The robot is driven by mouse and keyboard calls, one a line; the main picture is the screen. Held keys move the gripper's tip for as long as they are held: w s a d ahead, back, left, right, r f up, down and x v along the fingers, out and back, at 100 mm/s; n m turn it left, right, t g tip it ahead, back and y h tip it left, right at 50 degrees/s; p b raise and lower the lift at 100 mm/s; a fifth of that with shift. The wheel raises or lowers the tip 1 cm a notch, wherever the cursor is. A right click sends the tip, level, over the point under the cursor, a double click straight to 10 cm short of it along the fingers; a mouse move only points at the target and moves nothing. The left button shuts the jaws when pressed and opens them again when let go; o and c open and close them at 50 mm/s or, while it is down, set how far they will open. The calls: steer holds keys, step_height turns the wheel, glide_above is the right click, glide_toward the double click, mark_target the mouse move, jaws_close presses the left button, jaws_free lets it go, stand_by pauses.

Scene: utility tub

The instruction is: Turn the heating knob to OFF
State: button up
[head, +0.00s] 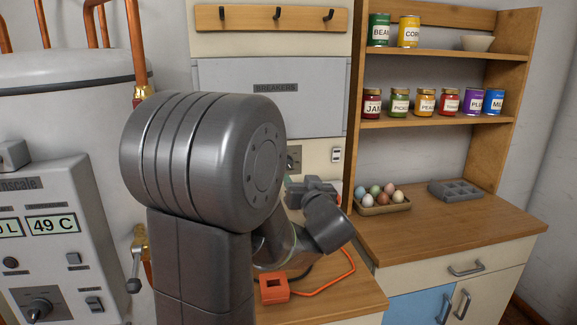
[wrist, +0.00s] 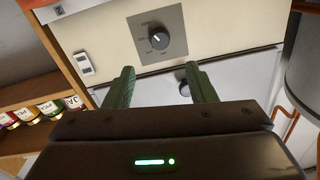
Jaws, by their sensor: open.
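A dark round knob (wrist: 159,38) with a pale pointer mark sits on a square grey plate on the cream wall panel. Small labels ring it, too small to read. It also shows in the head view (head: 293,157), partly hidden behind my arm. My gripper (wrist: 160,70) is open and empty, its two green fingers spread apart and aimed at the wall near the knob; the knob appears beyond the fingertips, apart from them. In the head view my gripper (head: 297,184) is partly hidden by my arm. A second dark knob (head: 40,305) is on the boiler's control box.
A white switch (head: 337,155) is right of the knob plate. A grey BREAKERS panel (head: 270,95) is above. The boiler (head: 65,110) stands left.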

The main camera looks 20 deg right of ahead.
mark_target(290, 166)
steer(key=w, duration=0.3)
steer(key=w+d, duration=0.1)
steer(key=w, duration=0.2)
steer(key=w+d, duration=0.1)
steer(key=w, duration=0.3)
steer(key=c, duration=1)
